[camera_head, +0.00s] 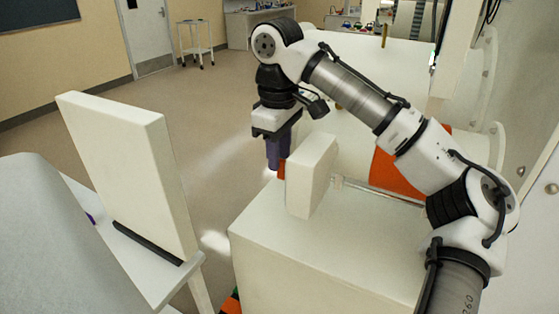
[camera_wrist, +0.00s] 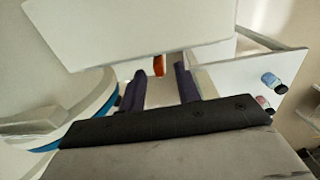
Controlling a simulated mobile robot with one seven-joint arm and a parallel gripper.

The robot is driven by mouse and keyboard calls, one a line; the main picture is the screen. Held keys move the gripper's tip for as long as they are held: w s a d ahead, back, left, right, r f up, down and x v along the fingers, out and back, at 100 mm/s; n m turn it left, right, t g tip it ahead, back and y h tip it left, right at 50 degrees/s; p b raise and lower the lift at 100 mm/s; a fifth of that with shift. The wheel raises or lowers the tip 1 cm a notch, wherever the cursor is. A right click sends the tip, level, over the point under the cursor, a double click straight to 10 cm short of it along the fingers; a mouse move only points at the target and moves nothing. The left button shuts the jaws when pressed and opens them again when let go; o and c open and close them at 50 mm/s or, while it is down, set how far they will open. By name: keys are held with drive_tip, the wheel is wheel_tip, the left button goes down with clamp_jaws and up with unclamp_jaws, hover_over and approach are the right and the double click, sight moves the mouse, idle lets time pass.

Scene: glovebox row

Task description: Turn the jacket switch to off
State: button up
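A small orange-red piece (camera_head: 281,168), which looks like the handle of the jacket switch, sticks out from the left face of an upright white box (camera_head: 313,175). In the wrist view the orange piece (camera_wrist: 158,65) shows between and just beyond my two purple fingertips, at the edge of a white panel (camera_wrist: 135,30). My gripper (camera_head: 277,163) points down beside the white box. The wrist view shows my gripper (camera_wrist: 160,80) open, with a clear gap between its fingers. I cannot tell whether a finger touches the orange piece. Any switch markings are hidden.
The white box stands on a larger white cabinet (camera_head: 320,255). An orange-red panel (camera_head: 398,165) and a big white cylinder lie behind my arm. A white upright panel (camera_head: 125,165) stands at the left. The floor (camera_head: 200,110) between is clear; a trolley (camera_head: 195,42) stands far back.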

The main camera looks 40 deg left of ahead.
sight(281, 170)
drive_tip(key=shift+f, duration=1.4)
clamp_jaws()
